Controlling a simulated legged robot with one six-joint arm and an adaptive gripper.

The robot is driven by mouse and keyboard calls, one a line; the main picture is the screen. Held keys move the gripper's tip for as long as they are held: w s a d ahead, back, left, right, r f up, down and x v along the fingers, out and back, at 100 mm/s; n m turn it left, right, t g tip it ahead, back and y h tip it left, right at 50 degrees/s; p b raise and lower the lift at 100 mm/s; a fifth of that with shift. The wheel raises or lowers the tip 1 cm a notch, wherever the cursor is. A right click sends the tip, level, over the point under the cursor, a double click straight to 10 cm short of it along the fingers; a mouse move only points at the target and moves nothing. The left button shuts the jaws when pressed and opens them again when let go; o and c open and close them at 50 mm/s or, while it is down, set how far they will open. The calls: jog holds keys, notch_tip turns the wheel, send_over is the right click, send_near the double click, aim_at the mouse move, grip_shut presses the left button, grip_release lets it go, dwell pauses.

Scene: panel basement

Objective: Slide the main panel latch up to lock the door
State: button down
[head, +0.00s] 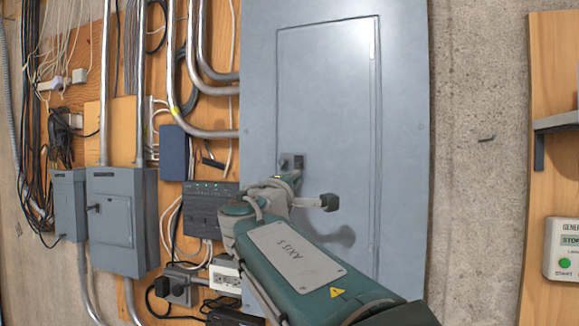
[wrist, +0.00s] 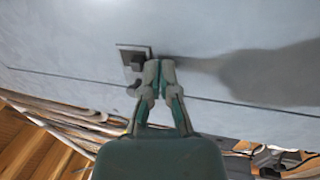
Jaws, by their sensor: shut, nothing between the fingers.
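The main panel (head: 258,60) is a tall grey metal cabinet on the wall, and its door (head: 325,90) lies flat in the frame. The latch (head: 286,161) is a small dark plate with a knob at the door's left edge. In the wrist view the latch (wrist: 133,56) shows just left of my fingertips. My gripper (head: 297,176) is at the latch's lower right in the head view, partly hidden by my arm. In the wrist view my gripper (wrist: 159,66) is shut and empty, its tips close beside the latch knob. I cannot tell whether they touch.
Left of the panel are a black box with green lights (head: 205,205), grey switch boxes (head: 122,215), metal conduits (head: 190,60) and hanging cables (head: 60,140). Bare concrete (head: 480,200) lies to the right, then a wooden board with a generator control box (head: 565,248).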

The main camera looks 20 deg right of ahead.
jog(key=shift+r, duration=0.8)
dwell(0.9)
jog(key=shift+f, duration=0.2)
dwell(0.4)
jog(key=r+v, duration=0.1)
jog(key=v, duration=0.6)
jog(key=shift+r, duration=0.35)
jog(key=shift+a, duration=0.1)
